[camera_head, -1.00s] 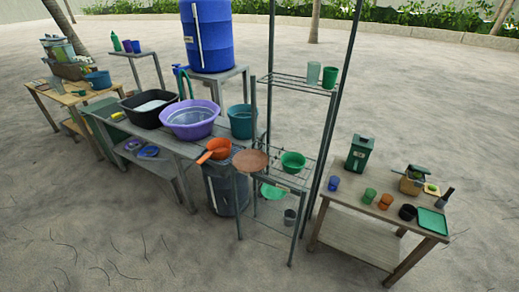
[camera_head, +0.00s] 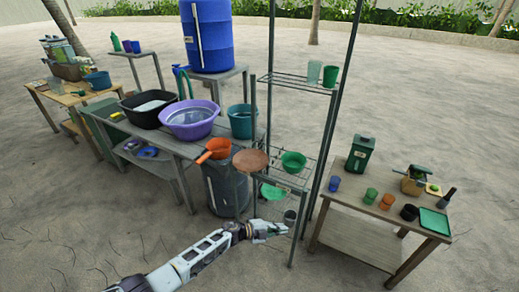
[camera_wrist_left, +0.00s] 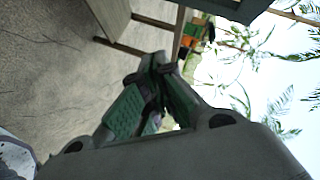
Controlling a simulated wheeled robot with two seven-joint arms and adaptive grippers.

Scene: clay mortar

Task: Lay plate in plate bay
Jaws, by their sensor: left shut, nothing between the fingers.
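A round brown plate-like disc (camera_head: 250,160) sits at the left side of the wire rack (camera_head: 318,150), at the middle shelf level, next to a green bowl (camera_head: 293,161). I cannot tell which part of the rack is the plate bay. My left gripper (camera_head: 284,228) is shut and empty, below and to the right of the disc in the picture, in front of the rack's lower part. In the left wrist view its green-padded fingers (camera_wrist_left: 160,75) meet at the tips with nothing between them. My right gripper is not in view.
A wooden table (camera_head: 345,196) with cups stands at the right. Bare sandy ground lies in front.

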